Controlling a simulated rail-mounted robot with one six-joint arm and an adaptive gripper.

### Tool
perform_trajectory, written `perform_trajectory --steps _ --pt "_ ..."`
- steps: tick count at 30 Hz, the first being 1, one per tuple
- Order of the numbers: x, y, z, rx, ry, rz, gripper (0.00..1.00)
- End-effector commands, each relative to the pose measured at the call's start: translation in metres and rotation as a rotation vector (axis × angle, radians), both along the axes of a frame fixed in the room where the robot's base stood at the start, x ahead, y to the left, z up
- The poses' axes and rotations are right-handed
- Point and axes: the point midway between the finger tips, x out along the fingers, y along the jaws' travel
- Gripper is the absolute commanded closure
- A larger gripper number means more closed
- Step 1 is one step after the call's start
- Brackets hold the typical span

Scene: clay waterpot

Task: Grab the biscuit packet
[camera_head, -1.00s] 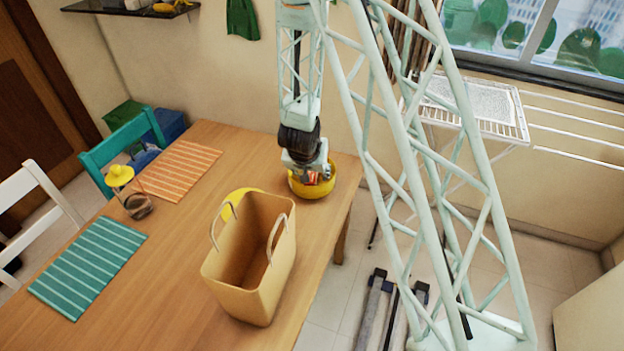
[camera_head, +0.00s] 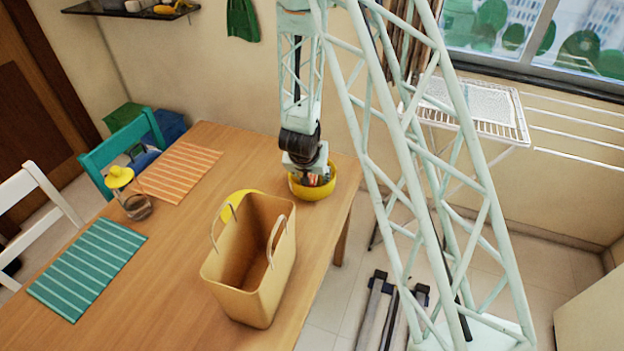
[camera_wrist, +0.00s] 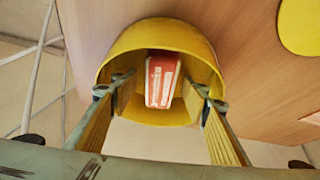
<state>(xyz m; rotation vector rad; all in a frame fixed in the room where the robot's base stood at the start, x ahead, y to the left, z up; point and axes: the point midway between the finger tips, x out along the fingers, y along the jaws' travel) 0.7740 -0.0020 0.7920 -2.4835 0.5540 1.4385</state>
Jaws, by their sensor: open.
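The biscuit packet (camera_wrist: 161,80) is red with pale markings. It lies inside a yellow bowl (camera_wrist: 128,42) in the wrist view, between the two fingers of my gripper (camera_wrist: 160,92). The fingers are open, one on each side of the packet, with a gap on both sides. In the head view my gripper (camera_head: 315,176) points down into the yellow bowl (camera_head: 322,190) near the table's far right corner. A small part of the packet may show there beside the fingers, but it is mostly hidden.
A tan bag with two handles (camera_head: 236,284) stands on the wooden table (camera_head: 190,250), in front and left of the bowl. A yellow round thing (camera_head: 236,197) lies behind it. Orange (camera_head: 180,170) and teal (camera_head: 88,266) placemats and a glass jar (camera_head: 138,207) are further left.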

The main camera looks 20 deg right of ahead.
Motion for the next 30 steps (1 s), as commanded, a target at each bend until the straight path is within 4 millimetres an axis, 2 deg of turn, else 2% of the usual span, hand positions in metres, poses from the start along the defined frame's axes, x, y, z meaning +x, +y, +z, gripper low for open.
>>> perform_trajectory --steps 25,30 --pt "0.0000 0.0000 -0.0046 0.000 0.000 0.000 0.58" --pt "0.0000 0.0000 -0.0046 0.000 0.000 0.000 0.73"
